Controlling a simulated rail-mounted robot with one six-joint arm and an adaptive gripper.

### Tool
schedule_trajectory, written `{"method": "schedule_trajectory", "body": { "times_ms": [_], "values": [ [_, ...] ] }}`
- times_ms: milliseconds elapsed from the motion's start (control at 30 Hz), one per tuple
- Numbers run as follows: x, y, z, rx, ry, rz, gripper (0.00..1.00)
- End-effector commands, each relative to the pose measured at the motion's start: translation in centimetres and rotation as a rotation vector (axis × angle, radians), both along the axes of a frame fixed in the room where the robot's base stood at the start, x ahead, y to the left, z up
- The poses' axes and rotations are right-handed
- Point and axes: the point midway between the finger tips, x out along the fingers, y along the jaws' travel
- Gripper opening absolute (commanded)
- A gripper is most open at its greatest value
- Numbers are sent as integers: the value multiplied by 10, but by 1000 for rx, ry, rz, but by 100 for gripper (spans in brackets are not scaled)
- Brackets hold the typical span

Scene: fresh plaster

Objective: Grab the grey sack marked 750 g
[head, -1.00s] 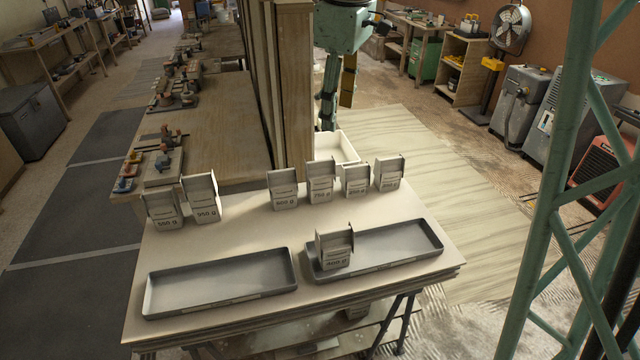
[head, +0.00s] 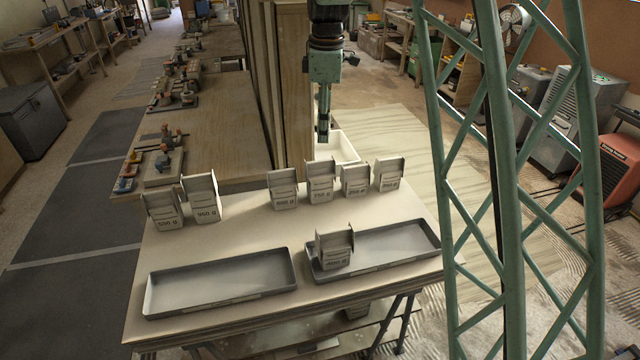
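The grey sack marked 750 g (head: 320,182) stands upright on the table, in the row at its back edge. A sack that seems to read 850 g (head: 283,190) is on its left, and another grey sack (head: 356,181) is close on its right, its mark hard to read. My gripper (head: 323,136) hangs pointing down above and behind the 750 g sack, apart from it. Its fingers are seen edge-on, so their opening is hidden. Nothing shows held below them.
Other sacks stand at the far right of the row (head: 388,175) and at left, marked 550 g (head: 164,211) and 950 g (head: 202,198). One sack (head: 335,246) stands in the right tray (head: 400,241); the left tray (head: 220,282) is empty. A white bin (head: 346,146) is behind.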

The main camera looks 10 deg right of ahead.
Motion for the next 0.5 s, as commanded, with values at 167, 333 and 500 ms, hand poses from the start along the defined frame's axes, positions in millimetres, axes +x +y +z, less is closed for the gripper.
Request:
{"method": "schedule_trajectory", "body": {
  "times_ms": [167, 333, 500],
  "values": [
    [24, -2, -31, -4, 17, 66, 53],
    [45, -4, -60, -6, 30, 130, 53],
    [64, -6, -91, -8, 44, 194, 53]
  ]
}}
